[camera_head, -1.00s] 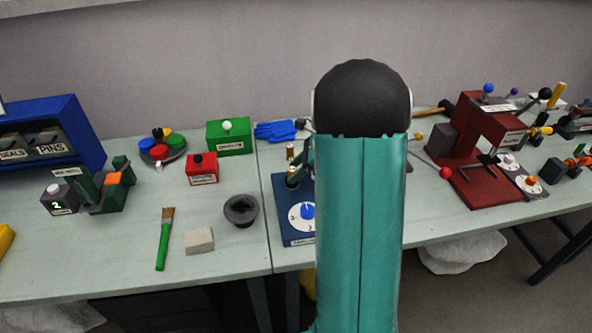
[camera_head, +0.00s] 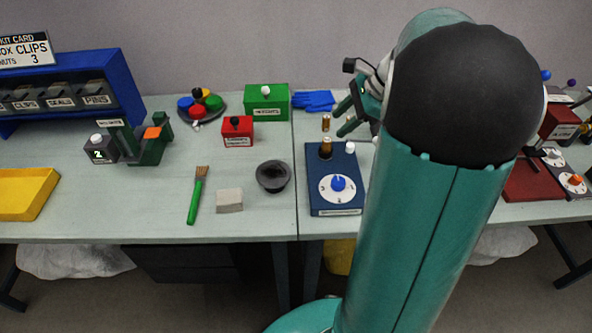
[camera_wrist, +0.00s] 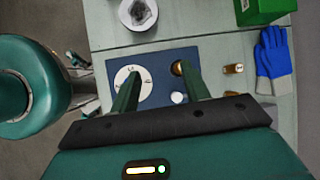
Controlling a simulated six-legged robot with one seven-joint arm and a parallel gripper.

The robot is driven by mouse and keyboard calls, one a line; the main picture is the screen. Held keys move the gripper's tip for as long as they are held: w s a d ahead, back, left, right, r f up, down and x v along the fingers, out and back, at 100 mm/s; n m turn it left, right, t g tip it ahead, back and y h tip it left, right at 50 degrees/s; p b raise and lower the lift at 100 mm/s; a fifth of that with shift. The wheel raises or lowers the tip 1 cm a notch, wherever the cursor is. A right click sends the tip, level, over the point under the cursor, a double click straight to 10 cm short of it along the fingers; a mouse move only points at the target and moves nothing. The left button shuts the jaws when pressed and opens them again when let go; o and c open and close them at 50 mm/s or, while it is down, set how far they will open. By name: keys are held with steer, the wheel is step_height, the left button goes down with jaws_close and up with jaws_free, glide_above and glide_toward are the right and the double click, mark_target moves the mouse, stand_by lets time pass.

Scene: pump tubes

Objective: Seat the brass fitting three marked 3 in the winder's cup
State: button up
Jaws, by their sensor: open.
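The winder (camera_head: 320,194) is a dark blue box with a white dial and blue knob (camera_head: 338,184). A brass-topped piece (camera_head: 326,146) stands upright in a dark round holder at its back left; I cannot tell whether this is a fitting in the cup. Another brass fitting (camera_head: 326,122) stands on the table behind it and also shows in the wrist view (camera_wrist: 233,69). A further brass piece (camera_wrist: 259,97) is partly hidden by my wrist. No mark 3 is readable on any of them. My gripper (camera_wrist: 158,70) is open and empty above the winder; its green fingers (camera_head: 350,116) show behind the winder.
Blue gloves (camera_head: 313,101) and a green box (camera_head: 267,103) are behind. A dark red machine (camera_head: 535,180) stands right. My arm hides the table between.

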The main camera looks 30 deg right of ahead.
steer(key=s+a+r+n+h, duration=0.1)
steer(key=s+a+n, duration=0.4)
steer(key=a+n, duration=0.2)
steer(key=s+a+r+n+t+h, duration=0.1)
steer(key=s+a+n+h, duration=0.1)
steer(key=s+a+n, duration=0.3)
steer(key=s+a+r+n+h, duration=0.2)
steer(key=s+a+n, duration=0.2)
steer(key=a+n, duration=0.6)
steer(key=shift+s+a, duration=0.4)
steer(key=shift+a, duration=0.55)
